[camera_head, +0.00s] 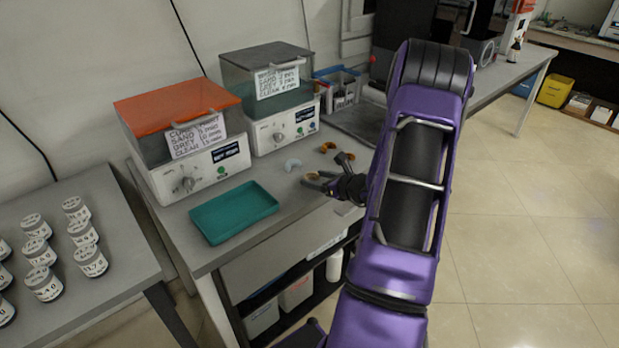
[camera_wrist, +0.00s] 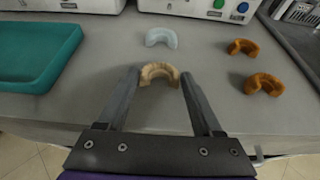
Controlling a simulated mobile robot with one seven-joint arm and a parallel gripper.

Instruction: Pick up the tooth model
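Several arch-shaped tooth models lie on the grey bench. A tan one (camera_wrist: 159,72) lies at the tips of my open gripper (camera_wrist: 160,84), one finger on each side; I cannot tell whether either finger touches it. The tan model also shows small in the head view (camera_head: 313,176), partly hidden by my gripper (camera_head: 319,183). A pale blue-white model (camera_wrist: 161,37) lies just behind it, and two orange-brown models (camera_wrist: 243,47) (camera_wrist: 264,84) lie to the right. In the head view, the pale model (camera_head: 292,164) is left of the orange ones.
A teal tray (camera_head: 234,212) lies left of the models. Two machines with orange (camera_head: 177,107) and grey (camera_head: 266,63) lids stand behind. Labelled jars (camera_head: 44,284) stand on the left table. The bench's front edge is close below my gripper.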

